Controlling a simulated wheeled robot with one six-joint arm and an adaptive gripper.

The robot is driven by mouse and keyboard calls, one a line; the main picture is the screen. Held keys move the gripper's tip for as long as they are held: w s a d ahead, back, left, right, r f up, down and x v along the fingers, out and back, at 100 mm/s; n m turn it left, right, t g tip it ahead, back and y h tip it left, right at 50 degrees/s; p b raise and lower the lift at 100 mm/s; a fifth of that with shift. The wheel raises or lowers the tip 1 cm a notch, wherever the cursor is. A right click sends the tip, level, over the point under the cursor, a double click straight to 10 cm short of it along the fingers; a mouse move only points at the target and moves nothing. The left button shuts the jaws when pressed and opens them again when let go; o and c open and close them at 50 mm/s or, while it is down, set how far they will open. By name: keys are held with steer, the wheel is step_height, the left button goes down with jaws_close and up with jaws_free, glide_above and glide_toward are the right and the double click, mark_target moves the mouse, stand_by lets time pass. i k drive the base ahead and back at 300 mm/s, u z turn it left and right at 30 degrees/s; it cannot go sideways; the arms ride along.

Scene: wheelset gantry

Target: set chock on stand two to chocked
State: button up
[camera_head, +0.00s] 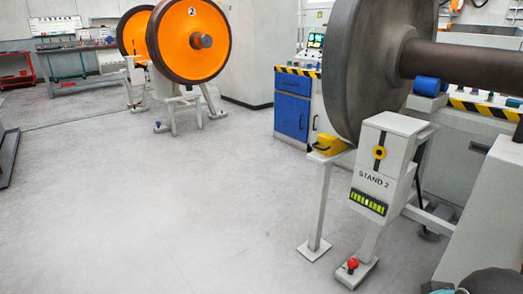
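Stand 2 (376,182) is a white box on legs at the right, with "STAND 2" lettered on its face. The box carries a black slot with a yellow ring (380,153) and a lit green bar panel (368,202). A yellow chock-like block (329,146) sits on a white post at the lower left edge of the big grey wheel (352,70). I cannot tell whether the block touches the wheel. A red ball knob (352,263) is on the stand's foot.
A grey axle (465,66) rests over a blue roller (427,87). A blue cabinet (292,105) stands behind the wheel. Orange wheels (186,45) on another stand are at the back left. A white form (488,225) fills the lower right. The floor at left and centre is clear.

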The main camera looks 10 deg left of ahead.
mark_target(327, 145)
steer(key=u, duration=0.3)
steer(key=k, duration=0.65)
steer(key=z, duration=0.5)
steer(key=i, duration=1.65)
